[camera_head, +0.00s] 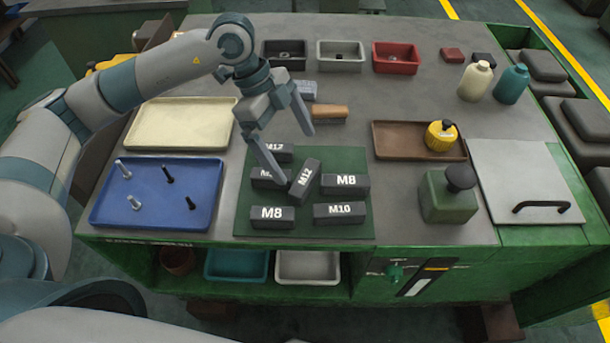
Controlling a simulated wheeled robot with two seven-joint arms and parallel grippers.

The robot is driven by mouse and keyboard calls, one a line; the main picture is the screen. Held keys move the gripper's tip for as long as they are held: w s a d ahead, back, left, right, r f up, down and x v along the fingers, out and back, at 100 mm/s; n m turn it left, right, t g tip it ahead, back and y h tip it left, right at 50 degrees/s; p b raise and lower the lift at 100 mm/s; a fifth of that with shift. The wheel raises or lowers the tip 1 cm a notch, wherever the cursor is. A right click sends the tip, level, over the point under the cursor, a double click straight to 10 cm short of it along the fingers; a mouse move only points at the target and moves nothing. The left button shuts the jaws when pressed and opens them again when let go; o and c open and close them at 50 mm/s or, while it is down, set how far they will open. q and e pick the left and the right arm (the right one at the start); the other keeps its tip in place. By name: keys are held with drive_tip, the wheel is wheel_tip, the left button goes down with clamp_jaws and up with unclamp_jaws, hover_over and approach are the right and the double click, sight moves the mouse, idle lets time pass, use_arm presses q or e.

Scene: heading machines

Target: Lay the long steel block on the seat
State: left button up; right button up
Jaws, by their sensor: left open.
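Several dark steel blocks with white labels lie on a green mat (355,158). They include an M12 block (304,183) lying at an angle in the middle, an M8 block (345,185) on the right, an M8 block (272,217) at the front left, an M10 block (339,214) at the front right and another M12 block (282,151) at the back. I cannot tell which is the long block or which place is the seat. My left gripper (291,156) is open and empty above the mat's back left, its fingers partly covering the left blocks. My right gripper is not in view.
A blue tray (150,215) with several bolts and a cream tray (180,125) are left. A brown tray (395,141) with a yellow container (440,136), a green container (447,197) and a grey lidded panel (520,175) are right. Small bins (340,56) stand behind.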

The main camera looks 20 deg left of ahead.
sight(305, 176)
use_arm(q)
drive_tip(key=shift+p+x, duration=0.35)
drive_tip(key=shift+x, duration=0.9)
drive_tip(key=shift+d+f, duration=0.25)
drive_tip(key=shift+f, duration=0.25)
drive_tip(key=shift+s+d+f+p, duration=0.1)
drive_tip(key=shift+f+p, duration=0.25)
drive_tip(key=shift+p, duration=0.05)
drive_tip(key=shift+s+d+f+p, duration=0.15)
drive_tip(key=shift+f+p, duration=0.15)
drive_tip(key=shift+p, duration=0.1)
drive_tip(key=p+x, duration=0.1)
drive_tip(key=x, duration=0.2)
drive_tip(key=shift+a, duration=0.15)
drive_tip(key=shift+f+p, duration=0.3)
drive_tip(key=shift+f, duration=0.15)
